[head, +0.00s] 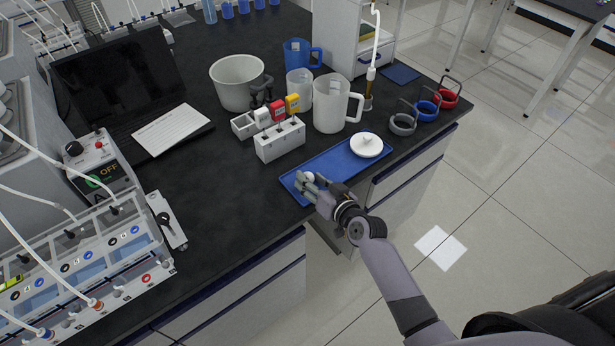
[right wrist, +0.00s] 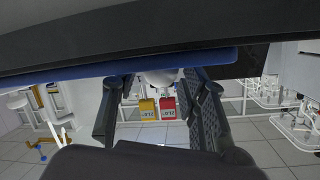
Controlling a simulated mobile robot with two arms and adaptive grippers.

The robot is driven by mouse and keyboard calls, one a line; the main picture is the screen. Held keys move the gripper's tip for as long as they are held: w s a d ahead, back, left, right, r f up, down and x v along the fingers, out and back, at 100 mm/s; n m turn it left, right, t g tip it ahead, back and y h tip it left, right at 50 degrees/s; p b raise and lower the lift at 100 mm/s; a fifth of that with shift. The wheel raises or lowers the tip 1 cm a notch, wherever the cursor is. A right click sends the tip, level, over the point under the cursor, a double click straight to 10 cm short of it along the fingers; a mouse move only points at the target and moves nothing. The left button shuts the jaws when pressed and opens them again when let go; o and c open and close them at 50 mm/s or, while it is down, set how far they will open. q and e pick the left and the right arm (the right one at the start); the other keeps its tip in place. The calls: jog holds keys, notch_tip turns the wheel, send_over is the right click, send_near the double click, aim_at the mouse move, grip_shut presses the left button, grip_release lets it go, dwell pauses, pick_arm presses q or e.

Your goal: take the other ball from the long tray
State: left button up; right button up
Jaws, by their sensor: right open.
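The long blue tray (head: 328,163) lies along the front edge of the dark bench. A small white ball (head: 308,177) sits at its left end. My right gripper (head: 311,184) is at that end, low over the tray, with its open fingers around or just beside the ball. In the right wrist view, the open fingers (right wrist: 158,100) have a white rounded thing (right wrist: 160,77) between them, which seems to be the ball; whether they touch it I cannot tell. A round white piece with a knob (head: 366,145) sits at the tray's right end. My left gripper is not in view.
Behind the tray stand a white holder (head: 280,140) with red and yellow labelled pieces, a white jug (head: 332,103) and a white tub (head: 237,80). Grey, blue and red rings (head: 403,124) stand to the right. Bare bench lies left of the tray.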

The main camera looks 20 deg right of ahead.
jog(key=c, duration=0.4)
jog(key=shift+c, duration=0.2)
jog(key=shift+r, duration=0.1)
